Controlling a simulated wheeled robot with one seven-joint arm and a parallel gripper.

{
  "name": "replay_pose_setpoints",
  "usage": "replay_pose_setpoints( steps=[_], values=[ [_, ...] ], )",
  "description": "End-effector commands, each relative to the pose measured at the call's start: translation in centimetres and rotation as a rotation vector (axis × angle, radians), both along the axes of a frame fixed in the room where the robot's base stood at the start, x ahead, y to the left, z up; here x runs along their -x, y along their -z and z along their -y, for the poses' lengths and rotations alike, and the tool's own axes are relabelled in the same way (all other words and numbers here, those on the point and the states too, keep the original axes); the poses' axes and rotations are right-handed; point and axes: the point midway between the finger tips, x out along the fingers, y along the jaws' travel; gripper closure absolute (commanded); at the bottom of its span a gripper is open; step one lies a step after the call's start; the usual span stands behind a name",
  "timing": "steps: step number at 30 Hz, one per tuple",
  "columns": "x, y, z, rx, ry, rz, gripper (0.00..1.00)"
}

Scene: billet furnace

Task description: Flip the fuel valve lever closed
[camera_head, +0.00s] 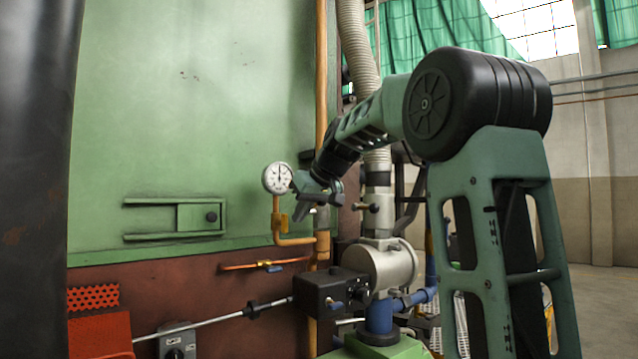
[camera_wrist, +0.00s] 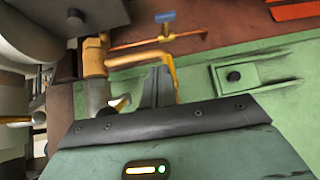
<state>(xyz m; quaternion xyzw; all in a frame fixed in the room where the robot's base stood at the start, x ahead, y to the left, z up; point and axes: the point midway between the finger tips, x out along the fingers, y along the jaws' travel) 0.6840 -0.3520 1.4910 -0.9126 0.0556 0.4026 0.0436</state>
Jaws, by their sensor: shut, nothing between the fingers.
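A small valve with a blue lever (camera_head: 270,267) sits on a thin horizontal copper pipe (camera_head: 240,266) against the red-brown lower wall. The lever also shows near the top of the wrist view (camera_wrist: 165,16); it looks roughly in line with the pipe. My gripper (camera_head: 303,213) is shut and empty, above and to the right of the lever, beside the gauge pipe. In the wrist view my gripper's fingers (camera_wrist: 158,72) are together and point toward the lever, with a visible gap between. The gripper partly hides the bent gauge pipe there.
A round white gauge (camera_head: 278,178) stands on a bent brass pipe (camera_head: 276,234) close left of my gripper. A thick vertical orange pipe (camera_head: 322,100) is just behind. Below are a black box (camera_head: 325,290) with a rod and a grey cylindrical fitting (camera_head: 385,267). The green panel (camera_head: 180,110) leaves room left.

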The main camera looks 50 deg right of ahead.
Motion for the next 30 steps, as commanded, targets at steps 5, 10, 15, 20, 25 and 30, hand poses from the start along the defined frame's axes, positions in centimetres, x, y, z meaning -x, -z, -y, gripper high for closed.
replay_pose_setpoints(
  steps=[5, 10, 15, 20, 25, 30],
  values=[
    [2.1, -8.4, 4.1, 0.080, -0.014, 0.114, 1.00],
    [3.7, -12.8, 5.5, 0.136, -0.035, 0.168, 1.00],
    [3.6, -13.4, 5.8, 0.149, -0.044, 0.179, 1.00],
    [1.7, -12.1, 6.0, 0.145, -0.045, 0.176, 1.00],
    [-1.2, -10.1, 6.5, 0.145, -0.044, 0.177, 1.00],
    [-4.0, -8.0, 7.0, 0.146, -0.044, 0.176, 1.00]
  ],
)
